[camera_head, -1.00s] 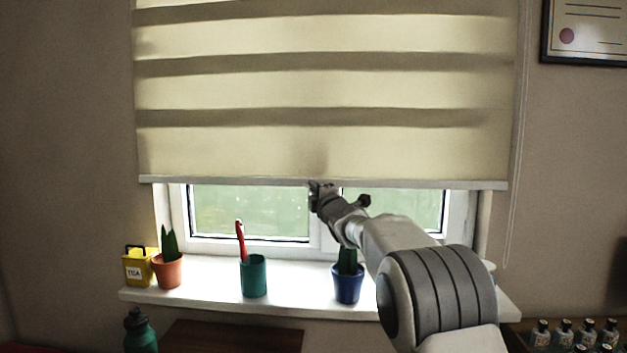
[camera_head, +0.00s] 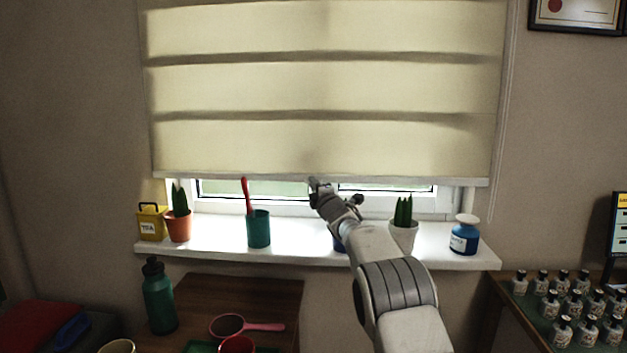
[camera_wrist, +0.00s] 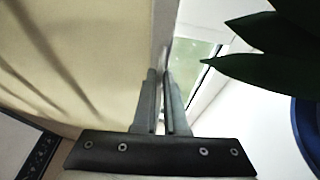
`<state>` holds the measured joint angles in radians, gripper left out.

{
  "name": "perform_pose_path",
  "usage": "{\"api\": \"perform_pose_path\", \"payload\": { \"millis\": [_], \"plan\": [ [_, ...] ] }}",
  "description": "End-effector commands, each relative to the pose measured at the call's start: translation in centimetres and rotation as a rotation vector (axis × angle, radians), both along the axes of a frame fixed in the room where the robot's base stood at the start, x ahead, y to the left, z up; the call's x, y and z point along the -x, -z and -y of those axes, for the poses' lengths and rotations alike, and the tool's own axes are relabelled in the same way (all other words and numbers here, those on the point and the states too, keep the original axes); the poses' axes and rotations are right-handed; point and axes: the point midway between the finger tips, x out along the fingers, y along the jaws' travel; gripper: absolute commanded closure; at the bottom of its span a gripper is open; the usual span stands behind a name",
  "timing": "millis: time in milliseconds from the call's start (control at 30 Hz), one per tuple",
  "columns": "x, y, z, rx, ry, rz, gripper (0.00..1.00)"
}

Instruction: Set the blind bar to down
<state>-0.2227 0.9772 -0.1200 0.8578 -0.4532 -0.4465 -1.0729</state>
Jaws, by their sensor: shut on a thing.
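The cream blind (camera_head: 320,90) hangs over the window, with its pale blind bar (camera_head: 420,181) along the bottom edge. The bar hangs a little above the sill, and a narrow strip of window shows below it. My gripper (camera_head: 315,185) is at the middle of the bar, shut on it. In the wrist view the bar (camera_wrist: 163,30) runs up from between the two close fingers (camera_wrist: 163,100), with the blind cloth (camera_wrist: 80,60) on the left. The fingers hide the gripped part of the bar.
The white sill (camera_head: 300,240) holds a yellow tea tin (camera_head: 151,223), an orange plant pot (camera_head: 179,227), a green cup (camera_head: 258,229) with a red item, a white plant pot (camera_head: 403,235) and a blue jar (camera_head: 464,236). A blue pot (camera_head: 339,243) is mostly hidden behind my arm.

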Motion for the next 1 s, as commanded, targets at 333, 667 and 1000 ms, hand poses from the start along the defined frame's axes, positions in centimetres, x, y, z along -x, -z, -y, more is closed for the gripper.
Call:
{"api": "perform_pose_path", "payload": {
  "millis": [333, 667, 1000],
  "plan": [
    [-0.8, 1.7, -0.1, 0.0, -0.001, -0.001, 1.0],
    [-0.8, 1.8, -0.1, 0.0, -0.001, -0.002, 1.0],
    [-0.8, 1.8, -0.1, 0.0, 0.0, -0.001, 0.6]
  ]
}}
